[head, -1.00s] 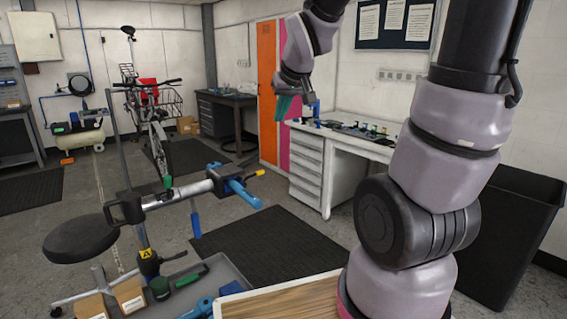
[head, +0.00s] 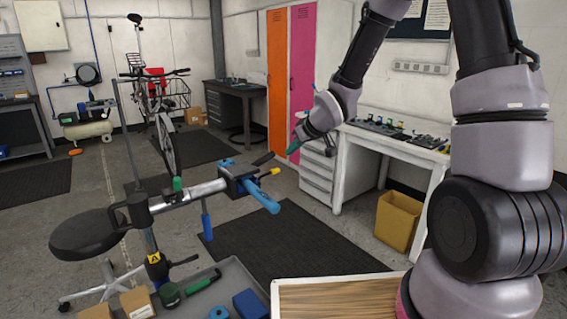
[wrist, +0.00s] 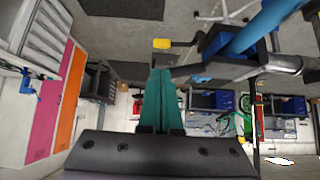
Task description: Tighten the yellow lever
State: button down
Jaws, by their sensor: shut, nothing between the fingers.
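In the wrist view the lever's yellow tip (wrist: 162,43) ends a short dark arm that runs to the clamp. My gripper (head: 292,150) has green fingers and is just right of and above the lever in the head view, apart from it. In the wrist view the gripper (wrist: 161,72) is shut and empty, its tips a little below the yellow tip in the picture.
A grey tray (head: 240,275) with tools is below the stand, with a wooden top (head: 330,298) to its right. A white workbench (head: 350,165) and a yellow bin (head: 397,222) are on the right. A bicycle (head: 165,110) stands behind.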

jog(key=x, duration=1)
jog(key=shift+d, duration=0.1)
dwell(0.4)
jog(key=shift+w+f, duration=0.1)
jog(key=shift+f, duration=0.1)
